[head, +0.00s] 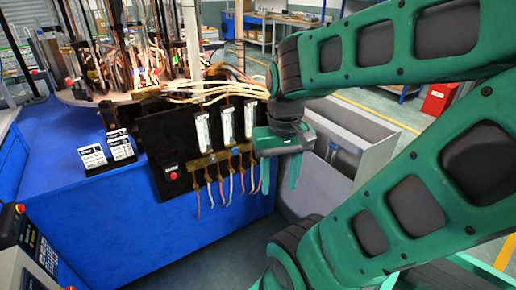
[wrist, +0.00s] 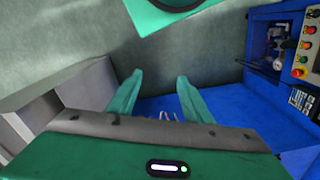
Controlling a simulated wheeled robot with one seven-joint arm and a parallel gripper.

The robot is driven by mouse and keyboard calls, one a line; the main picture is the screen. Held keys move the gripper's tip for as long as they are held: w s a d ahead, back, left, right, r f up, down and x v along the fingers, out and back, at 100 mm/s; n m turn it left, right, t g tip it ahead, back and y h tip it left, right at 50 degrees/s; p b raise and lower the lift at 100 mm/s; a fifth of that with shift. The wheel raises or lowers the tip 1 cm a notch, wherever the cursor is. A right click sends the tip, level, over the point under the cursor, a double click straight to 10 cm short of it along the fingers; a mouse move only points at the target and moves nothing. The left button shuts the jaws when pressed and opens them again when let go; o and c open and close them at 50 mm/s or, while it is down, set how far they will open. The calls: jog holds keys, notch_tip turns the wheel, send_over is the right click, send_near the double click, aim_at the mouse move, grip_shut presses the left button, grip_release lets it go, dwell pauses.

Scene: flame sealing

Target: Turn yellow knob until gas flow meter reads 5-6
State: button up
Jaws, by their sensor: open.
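Three upright flow meters, white scaled tubes, stand on a black panel (head: 158,135) in the head view: left (head: 202,132), middle (head: 228,126) and right (head: 249,120). Their readings are too small to make out. A brass-coloured fitting row (head: 207,160) runs below them; I cannot pick out a yellow knob there for certain. My gripper (head: 280,174) is open and empty, at the panel's right edge, fingers pointing down. In the wrist view the gripper (wrist: 160,78) shows its two green fingers apart, with nothing between them. The meters do not show clearly there.
Coloured hoses hang below the panel. A red button (head: 173,175) is at its lower left. A blue cabinet (head: 110,215) stands beneath, with small black-and-white boxes (head: 93,157) on top. A grey open bin (head: 355,150) stands right of my gripper. A button panel (wrist: 308,45) shows in the wrist view.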

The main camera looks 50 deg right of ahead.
jog(key=w+d+f+m+t+y, duration=0.35)
jog(key=w+f+m, duration=0.25)
jog(key=w+f, duration=0.55)
jog(key=w+d+f+m+t+y, duration=0.2)
jog(key=w+f+m+t+y, duration=0.3)
jog(key=w+f, duration=0.6)
jog(key=w+d+r+m+t+h, duration=0.1)
jog(key=d+m+t+h, duration=0.3)
jog(key=d+m+h, duration=0.5)
jog(key=w+d+m+t+h, duration=0.1)
jog(key=d+m+t+h, duration=0.35)
jog(key=d+m, duration=0.8)
jog(key=x, duration=1)
jog(key=shift+w+d+t+y, duration=0.2)
jog(key=shift+w+t+y, duration=0.1)
jog(key=shift+y, duration=0.1)
jog(key=shift+r, duration=0.15)
